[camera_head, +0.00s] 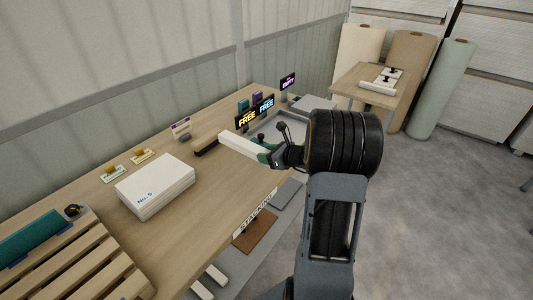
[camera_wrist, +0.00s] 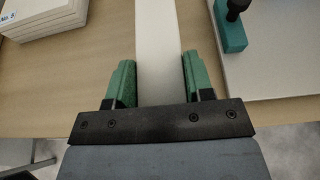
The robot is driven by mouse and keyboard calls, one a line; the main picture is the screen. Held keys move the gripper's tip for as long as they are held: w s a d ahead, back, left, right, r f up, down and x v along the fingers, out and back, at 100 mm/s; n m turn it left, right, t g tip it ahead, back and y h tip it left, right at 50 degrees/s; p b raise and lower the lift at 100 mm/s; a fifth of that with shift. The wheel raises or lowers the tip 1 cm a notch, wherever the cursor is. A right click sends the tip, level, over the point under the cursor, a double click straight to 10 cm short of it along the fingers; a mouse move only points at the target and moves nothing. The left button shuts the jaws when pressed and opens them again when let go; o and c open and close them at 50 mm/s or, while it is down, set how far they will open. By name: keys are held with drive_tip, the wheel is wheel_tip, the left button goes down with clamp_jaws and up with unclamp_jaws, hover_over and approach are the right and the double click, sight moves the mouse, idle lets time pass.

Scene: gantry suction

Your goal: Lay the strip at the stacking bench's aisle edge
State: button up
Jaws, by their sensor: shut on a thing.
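My gripper (camera_head: 266,154) is shut on a long white strip (camera_head: 239,145). Its green fingers (camera_wrist: 156,78) press on both sides of the strip, which also shows running away from me in the wrist view (camera_wrist: 158,35). The strip is over the wooden stacking bench (camera_head: 180,222), pointing from the aisle side toward the wall. I cannot tell whether its far end touches the bench top. The bench's aisle edge carries a "STACKING" label (camera_head: 254,214). My arm hides part of the bench's right side.
A white stack marked "No. 5" (camera_head: 156,187) lies left of the strip. A slatted wooden pallet (camera_head: 75,262) is front left. Another table (camera_head: 349,81) and upright rolls (camera_head: 441,90) are behind.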

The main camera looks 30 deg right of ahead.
sight(268, 175)
drive_tip(key=shift+f, duration=0.1)
drive_tip(key=shift+f+b, duration=2.75)
drive_tip(key=shift+f, duration=0.05)
drive_tip(key=shift+f+b, duration=0.6)
drive_tip(key=shift+f, duration=0.05)
drive_tip(key=o, duration=1.2)
drive_tip(key=shift+c, duration=0.2)
drive_tip(key=shift+s+d, duration=0.1)
drive_tip(key=v, duration=1.3)
drive_tip(key=shift+s+r+p, duration=0.3)
drive_tip(key=shift+p, duration=0.1)
